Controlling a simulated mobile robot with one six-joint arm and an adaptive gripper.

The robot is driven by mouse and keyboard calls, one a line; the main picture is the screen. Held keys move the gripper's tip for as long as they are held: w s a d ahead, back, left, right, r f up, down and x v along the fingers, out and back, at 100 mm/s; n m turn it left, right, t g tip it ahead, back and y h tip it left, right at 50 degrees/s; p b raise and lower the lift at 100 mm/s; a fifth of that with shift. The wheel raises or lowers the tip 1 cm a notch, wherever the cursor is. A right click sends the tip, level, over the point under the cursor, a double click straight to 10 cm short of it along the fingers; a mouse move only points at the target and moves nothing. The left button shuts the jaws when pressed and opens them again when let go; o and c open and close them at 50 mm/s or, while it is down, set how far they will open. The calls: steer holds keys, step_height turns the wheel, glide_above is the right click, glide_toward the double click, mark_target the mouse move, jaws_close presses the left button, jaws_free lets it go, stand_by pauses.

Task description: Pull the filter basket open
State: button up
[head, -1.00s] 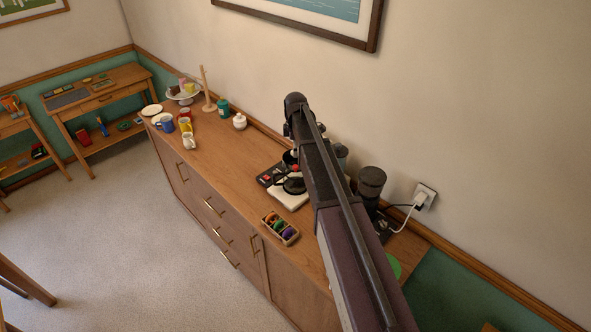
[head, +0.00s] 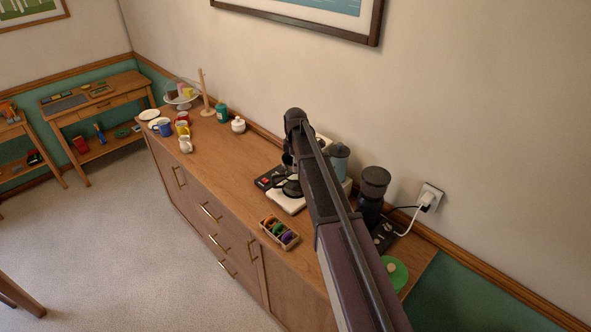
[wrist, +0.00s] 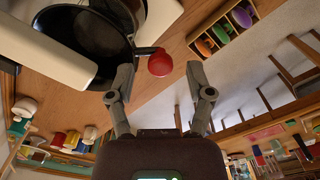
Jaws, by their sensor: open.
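The coffee maker (head: 287,203) stands on the sideboard, with its cream base showing and much of it hidden behind my arm in the head view. In the wrist view its black round filter basket (wrist: 88,38) sits at upper left, between cream parts of the machine. A short dark stem leads from the basket to a red knob (wrist: 160,63). My gripper (wrist: 163,80) is open, with one finger on each side of the knob's line. The knob appears just beyond the fingertips, and I see no contact. The fingers are hard to make out in the head view.
A wooden box of colored pods (head: 280,232) is near the sideboard's (head: 235,185) front edge. A dark grinder (head: 372,190) and a green round item (head: 394,272) stand right of my arm. Cups (head: 183,129) and a lidded white pot (head: 238,125) are farther left.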

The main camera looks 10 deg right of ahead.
steer(key=shift+f, duration=0.4)
jaws_close()
